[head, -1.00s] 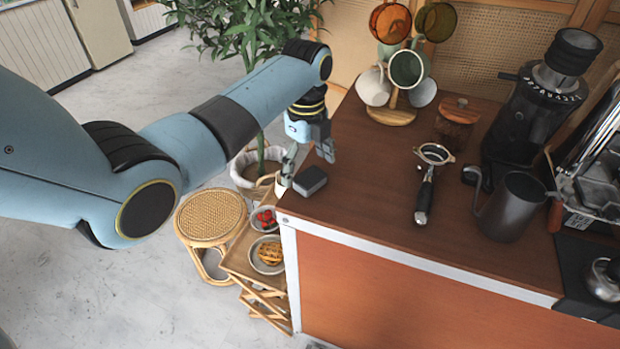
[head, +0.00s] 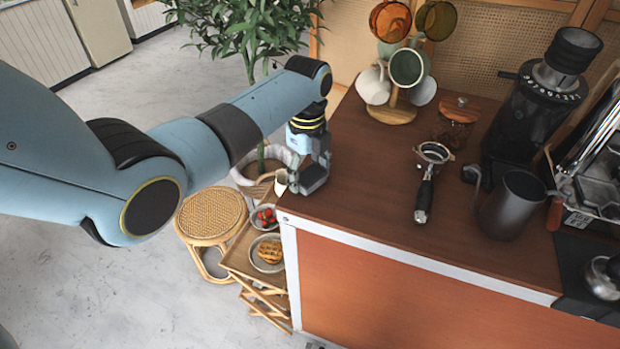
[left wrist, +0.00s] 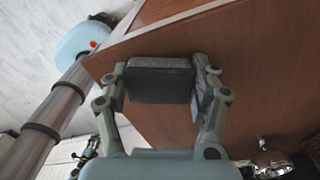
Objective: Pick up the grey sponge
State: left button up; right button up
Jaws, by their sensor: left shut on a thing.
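The grey sponge (head: 313,177) is a small dark grey block at the left end of the brown counter in the head view. My left gripper (head: 309,184) is at the sponge, with its fingers on either side of it. In the left wrist view the sponge (left wrist: 160,82) sits between the two fingers of my left gripper (left wrist: 160,90), which are shut on it. I cannot tell whether the sponge still touches the counter. My right gripper is in neither view.
The brown counter (head: 360,195) carries a portafilter (head: 427,180), a dark pitcher (head: 508,205), a grinder (head: 540,105), a wood-lidded jar (head: 455,122) and a mug tree (head: 392,112). A stool (head: 211,213) and a small cart (head: 240,258) stand left of the counter.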

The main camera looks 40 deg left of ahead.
aim_at(308, 172)
pick_arm(q)
jog(key=shift+r, duration=0.1)
jog(key=shift+r, duration=0.55)
notch_tip(308, 172, up, 3)
jog(key=shift+w, duration=0.1)
jog(key=w+d+r+b, duration=0.2)
jog(key=d+r, duration=0.4)
jog(key=d, duration=0.5)
jog(key=shift+w+r+b, duration=0.35)
jog(key=shift+w+r, duration=0.05)
jog(key=shift+w, duration=0.45)
